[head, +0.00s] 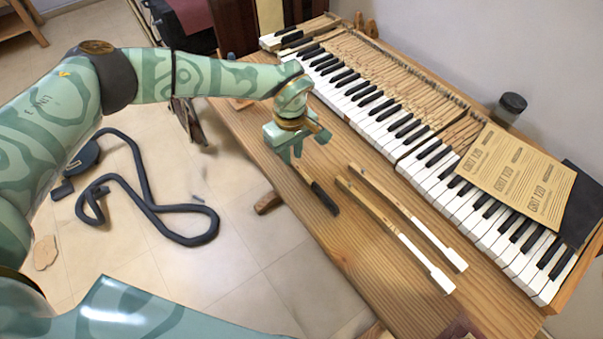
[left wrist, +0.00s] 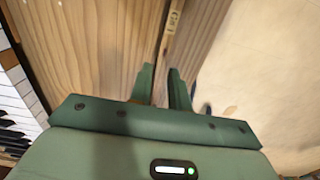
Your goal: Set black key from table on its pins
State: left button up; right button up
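The black key (head: 325,198) lies on the wooden table near its front-left edge, with its black end toward the lower right. Its wooden stick runs up and left under my left gripper (head: 290,155). In the left wrist view a light wooden stick with dark marks (left wrist: 172,22) runs down toward my left fingers (left wrist: 161,75). The fingers stand apart with a gap between them, and the stick's near end shows close to the fingertips. Whether they touch it I cannot tell. The pins are too small to make out. My right gripper is not in view.
Two white keys on long sticks (head: 405,215) lie beside the black key. The table front (head: 375,285) is mostly clear. A black hose (head: 150,205) lies on the floor.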

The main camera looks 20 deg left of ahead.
pick_arm(q)
jog(key=shift+f+b, duration=0.35)
jog(key=shift+f, duration=0.5)
dwell(0.6)
grip_shut()
